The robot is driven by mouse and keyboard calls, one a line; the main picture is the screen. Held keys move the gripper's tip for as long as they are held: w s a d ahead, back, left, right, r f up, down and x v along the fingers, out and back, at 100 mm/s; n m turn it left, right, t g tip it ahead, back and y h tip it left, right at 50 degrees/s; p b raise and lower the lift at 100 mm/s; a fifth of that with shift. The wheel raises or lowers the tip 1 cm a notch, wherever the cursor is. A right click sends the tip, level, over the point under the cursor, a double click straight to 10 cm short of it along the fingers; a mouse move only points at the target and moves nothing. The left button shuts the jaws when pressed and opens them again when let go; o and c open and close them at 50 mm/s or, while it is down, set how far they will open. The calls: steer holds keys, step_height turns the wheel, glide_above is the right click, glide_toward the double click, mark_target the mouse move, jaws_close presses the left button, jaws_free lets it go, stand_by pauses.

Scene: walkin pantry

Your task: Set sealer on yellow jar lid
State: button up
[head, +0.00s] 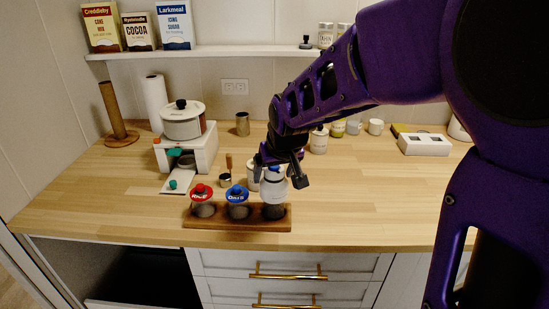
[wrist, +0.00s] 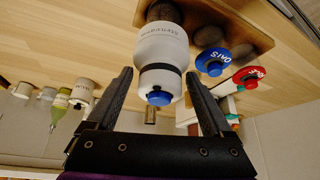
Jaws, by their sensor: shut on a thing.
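The sealer (head: 273,192) is a white cylinder with a black band and a blue button. It stands upright over the right-hand jar (head: 273,211) of the wooden rack (head: 237,226). The yellow lid is hidden, so I cannot tell whether the sealer touches it. My gripper (head: 279,165) is shut on the sealer from above and behind. In the wrist view, the sealer (wrist: 162,50) sits between the two fingers of my gripper (wrist: 163,85). A red-lidded jar (head: 202,192) and a blue-lidded jar (head: 237,194) stand in the rack to the left.
A white stand (head: 205,152) with a pot (head: 182,122) is behind left. More jars (head: 319,141) and a white box (head: 424,144) are at the back right. The counter's right front is clear.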

steer(key=shift+f+b, duration=0.4)
steer(key=shift+f, duration=0.1)
steer(key=o, duration=1.4)
steer(key=shift+c, duration=0.2)
steer(key=shift+r+p, duration=2.45)
steer(key=shift+r, duration=1.05)
